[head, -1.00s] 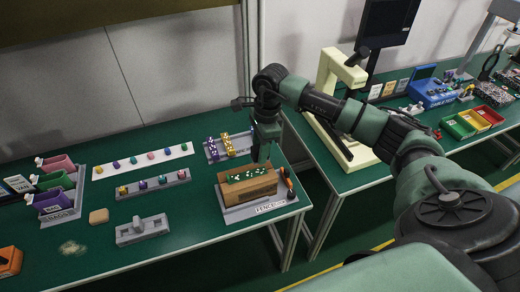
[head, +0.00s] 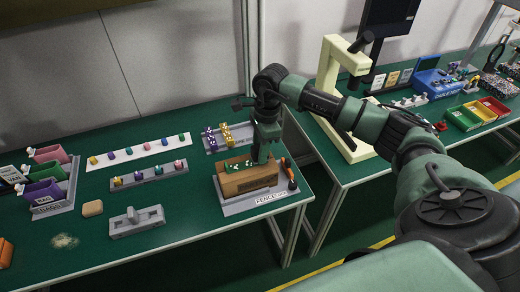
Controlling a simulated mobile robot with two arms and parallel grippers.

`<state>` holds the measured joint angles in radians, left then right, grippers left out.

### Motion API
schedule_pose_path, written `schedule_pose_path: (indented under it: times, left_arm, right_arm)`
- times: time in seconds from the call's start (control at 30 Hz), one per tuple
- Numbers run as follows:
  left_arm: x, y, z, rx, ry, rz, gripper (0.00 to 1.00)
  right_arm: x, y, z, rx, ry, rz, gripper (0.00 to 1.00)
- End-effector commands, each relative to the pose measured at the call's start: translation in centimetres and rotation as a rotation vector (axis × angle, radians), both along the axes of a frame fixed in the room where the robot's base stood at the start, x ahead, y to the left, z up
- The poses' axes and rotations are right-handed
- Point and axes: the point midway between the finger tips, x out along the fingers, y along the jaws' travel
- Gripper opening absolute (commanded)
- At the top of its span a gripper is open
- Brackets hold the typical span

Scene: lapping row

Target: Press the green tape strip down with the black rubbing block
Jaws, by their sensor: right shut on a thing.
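My left gripper is not in view.
The wooden block stands on a grey labelled base (head: 258,205) near the table's right edge. An orange-handled tool (head: 291,183) lies beside it. A grey fixture (head: 137,221), bead trays (head: 150,176) and coloured bins (head: 45,190) stand to the left.

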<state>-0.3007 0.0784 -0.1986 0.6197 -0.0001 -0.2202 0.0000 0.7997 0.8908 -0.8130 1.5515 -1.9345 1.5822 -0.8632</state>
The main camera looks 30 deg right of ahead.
Motion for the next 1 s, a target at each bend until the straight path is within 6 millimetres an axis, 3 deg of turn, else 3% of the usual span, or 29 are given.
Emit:
schedule_pose_path:
  times: [1.0]
  left_arm:
    - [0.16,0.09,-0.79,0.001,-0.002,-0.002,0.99]
  right_arm:
    - [0.03,-0.01,-0.88,0.000,-0.001,0.000,0.02]
